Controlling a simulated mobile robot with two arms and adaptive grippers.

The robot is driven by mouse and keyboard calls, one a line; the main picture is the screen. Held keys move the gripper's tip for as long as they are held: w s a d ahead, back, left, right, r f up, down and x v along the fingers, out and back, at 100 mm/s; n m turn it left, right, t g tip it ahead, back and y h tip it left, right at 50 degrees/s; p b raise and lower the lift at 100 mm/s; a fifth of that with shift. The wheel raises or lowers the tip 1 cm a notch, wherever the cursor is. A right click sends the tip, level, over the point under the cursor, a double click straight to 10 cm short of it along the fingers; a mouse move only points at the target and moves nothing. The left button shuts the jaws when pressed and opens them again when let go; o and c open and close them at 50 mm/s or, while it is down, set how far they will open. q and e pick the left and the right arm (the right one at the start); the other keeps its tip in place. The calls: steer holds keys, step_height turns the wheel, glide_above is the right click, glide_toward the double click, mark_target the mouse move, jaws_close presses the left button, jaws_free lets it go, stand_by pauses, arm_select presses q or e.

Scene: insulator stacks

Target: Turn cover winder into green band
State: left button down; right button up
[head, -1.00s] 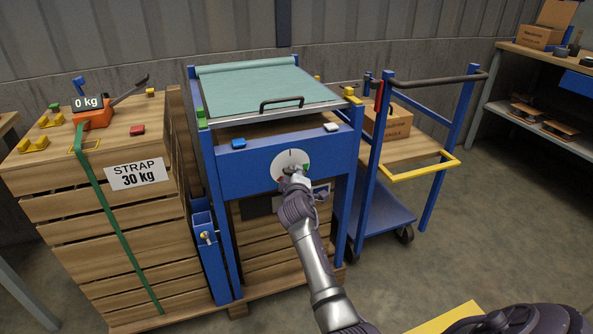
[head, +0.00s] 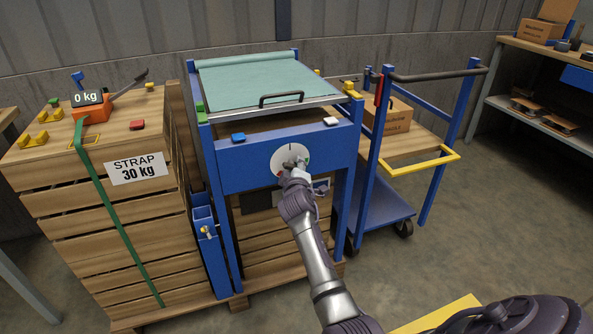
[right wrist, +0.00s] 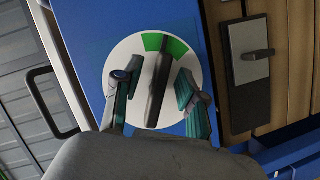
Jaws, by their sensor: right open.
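The cover winder is a dark bar-shaped knob (right wrist: 158,88) on a round white dial (head: 291,158) on the blue front panel of a frame. The dial also shows large in the right wrist view (right wrist: 133,48). A green band (right wrist: 166,44) lies on the dial's rim, and the knob's far end points at it, close to its middle. My right gripper (right wrist: 158,74) is open, with one finger on each side of the knob and visible gaps between. In the head view my right gripper (head: 297,168) covers the dial's lower part. My left gripper is not in view.
A teal cover (head: 250,82) lies across the frame's top behind a black handle (head: 281,98). A strapped wooden crate (head: 70,195) with a scale reading 0 kg (head: 88,98) stands left. A blue cart (head: 385,215) with a cardboard box (head: 393,117) stands right.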

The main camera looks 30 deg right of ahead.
steer(key=v, duration=1.2)
steer(key=shift+f, duration=0.1)
